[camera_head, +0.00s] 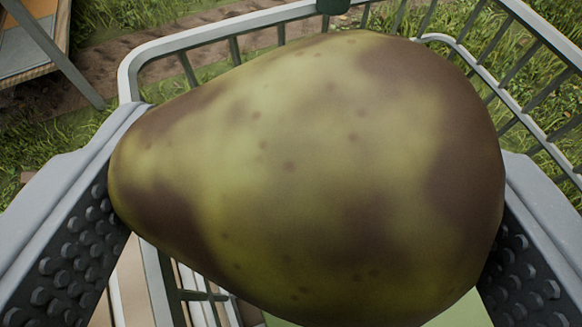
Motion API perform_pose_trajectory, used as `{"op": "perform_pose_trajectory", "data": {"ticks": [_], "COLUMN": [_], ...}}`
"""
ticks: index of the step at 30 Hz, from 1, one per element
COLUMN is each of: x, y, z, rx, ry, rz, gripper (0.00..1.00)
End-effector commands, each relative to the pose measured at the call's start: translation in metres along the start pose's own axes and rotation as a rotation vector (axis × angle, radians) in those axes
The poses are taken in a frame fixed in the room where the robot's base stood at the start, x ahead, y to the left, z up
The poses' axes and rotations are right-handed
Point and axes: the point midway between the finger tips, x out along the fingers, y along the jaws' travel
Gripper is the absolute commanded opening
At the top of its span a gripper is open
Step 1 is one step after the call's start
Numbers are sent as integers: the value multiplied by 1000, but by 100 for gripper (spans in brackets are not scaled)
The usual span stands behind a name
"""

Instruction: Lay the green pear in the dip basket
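A large green pear (310,170) with brown blotches fills the middle of the view, its narrow end to the left. My gripper (305,195) has a studded pad on each side, and the pear sits between them, touching or nearly touching both. The pear lies on its side in the grip and hides much of what is below. Behind it a basket with a pale grey rim (190,43) and dark bars shows, probably the dip basket. The pear appears above or over this basket; its height over it cannot be told.
Grass (500,60) and a brown dirt strip (110,55) lie beyond the basket. A wooden-edged structure (30,45) with a grey leg stands at the top left. A dark green clip (332,6) sits on the far rim. Pale slats and a light green surface show below the pear.

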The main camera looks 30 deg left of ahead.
Motion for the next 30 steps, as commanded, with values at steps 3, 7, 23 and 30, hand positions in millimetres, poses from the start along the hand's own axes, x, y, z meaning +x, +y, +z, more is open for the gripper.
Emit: {"op": "perform_pose_trajectory", "data": {"ticks": [3, 7, 23, 30], "x": [1, 2, 4, 5], "y": [0, 0, 1, 0], "z": [2, 4, 12, 12], "rx": [0, 0, 1, 0], "ry": [0, 0, 0, -2], "rz": [0, 0, 0, -1], "gripper": [44, 44, 44, 92]}}
